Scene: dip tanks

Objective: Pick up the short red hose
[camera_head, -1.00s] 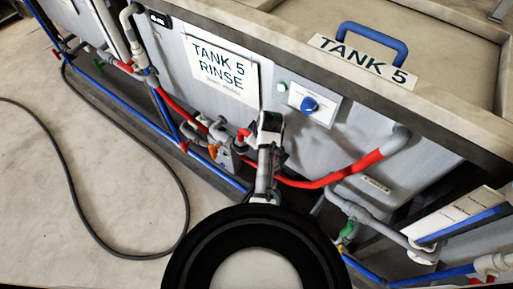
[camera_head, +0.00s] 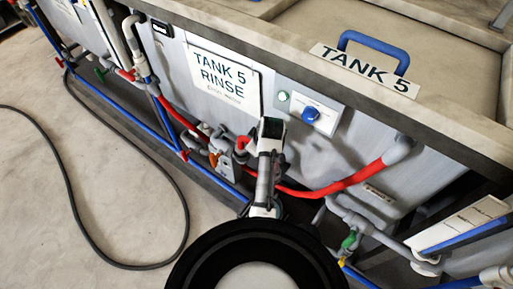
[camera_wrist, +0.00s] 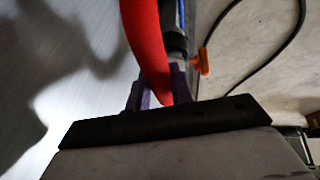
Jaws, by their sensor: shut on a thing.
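The wrist view shows a red hose (camera_wrist: 145,40) coming from the top edge down between the jaws of my gripper (camera_wrist: 157,86). My gripper is shut on it, with one dark finger on each side. In the head view a red hose (camera_head: 340,186) sags from a grey fitting on the tank wall towards my arm. A small red bend (camera_head: 243,142) shows just left of my wrist. My arm covers the grip there, so I cannot tell how these red parts join behind it.
An orange handle (camera_wrist: 201,62) stands close to the right finger. Tank 5 (camera_head: 400,165) rises behind, with a blue knob (camera_head: 310,114) on its front. Blue pipes (camera_head: 110,107) run low along it. A dark cable (camera_head: 68,165) lies on the open floor at left.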

